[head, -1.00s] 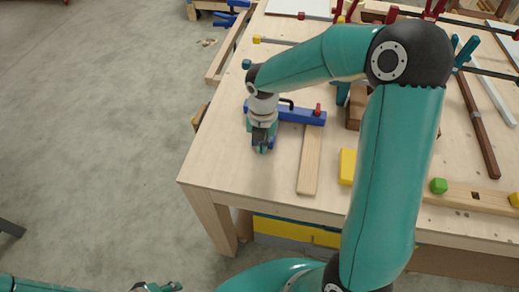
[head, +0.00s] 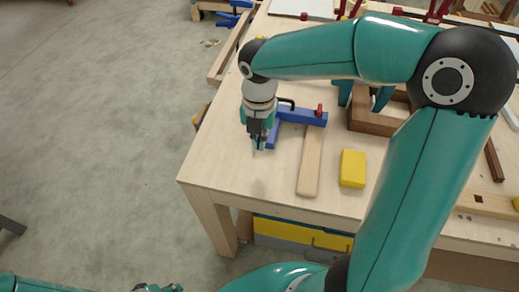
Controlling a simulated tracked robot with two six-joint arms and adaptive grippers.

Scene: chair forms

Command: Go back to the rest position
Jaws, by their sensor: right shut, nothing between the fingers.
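My right gripper (head: 258,147) is above the near left corner of the workbench (head: 225,180). It points down, with its fingers shut and nothing between them. It is just left of a blue clamp (head: 300,116) with a red knob. A wooden hammer-like handle (head: 310,165) lies right of it, by the clamp's right end. My right arm arches over the bench from the lower right.
A yellow block (head: 352,168) and a brown wooden frame (head: 375,123) lie right of the handle, close to my arm. Red clamps stand at the back of the bench. A yellow-fronted drawer (head: 295,232) is below the top. The floor at left is mostly clear.

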